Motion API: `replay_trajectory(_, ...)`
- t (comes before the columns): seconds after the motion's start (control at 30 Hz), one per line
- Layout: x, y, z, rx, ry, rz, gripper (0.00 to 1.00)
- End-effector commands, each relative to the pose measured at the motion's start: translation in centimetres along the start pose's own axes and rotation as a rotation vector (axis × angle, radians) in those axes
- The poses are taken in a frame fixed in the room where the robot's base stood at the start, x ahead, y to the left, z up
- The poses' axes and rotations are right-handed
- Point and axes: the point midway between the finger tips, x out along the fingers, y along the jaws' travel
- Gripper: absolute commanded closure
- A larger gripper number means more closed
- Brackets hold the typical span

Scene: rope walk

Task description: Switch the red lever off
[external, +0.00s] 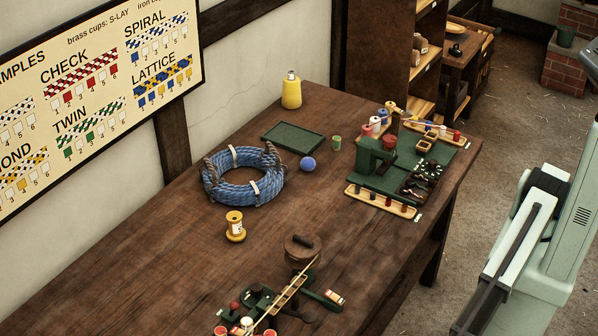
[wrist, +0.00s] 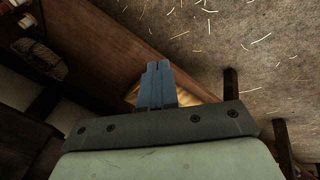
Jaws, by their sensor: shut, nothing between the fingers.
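My gripper (wrist: 157,66) shows in the wrist view with its two blue-grey fingers together, empty, over the straw-strewn floor beside the table's edge. The external view shows only a pale green part of my arm at the right; the fingers are not visible there. A green bench device with a red top (external: 389,142) stands at the table's far right. Another green device (external: 258,300) with red and white parts is at the front. I cannot tell which part is the red lever or how it is set. My gripper touches neither device.
A blue rope coil (external: 243,178), a yellow spool (external: 235,226), a blue ball (external: 307,164), a green tray (external: 293,137) and a yellow bottle (external: 291,90) stand on the wooden table (external: 150,260). A brown round lidded pot (external: 303,247) is near the front device. The table's left front is clear.

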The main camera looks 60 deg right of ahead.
Motion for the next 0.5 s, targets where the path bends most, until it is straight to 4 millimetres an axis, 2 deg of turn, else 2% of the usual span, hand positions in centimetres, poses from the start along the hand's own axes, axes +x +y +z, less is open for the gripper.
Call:
replay_trajectory(0.07, -2.4, -0.8, -1.4, -0.045, 0.028, 0.003, 1.00)
replay_trajectory(0.23, -6.9, -0.4, -4.5, -0.157, 0.082, 0.039, 1.00)
replay_trajectory(0.5, -13.4, 2.9, -10.1, -0.330, 0.158, 0.130, 1.00)
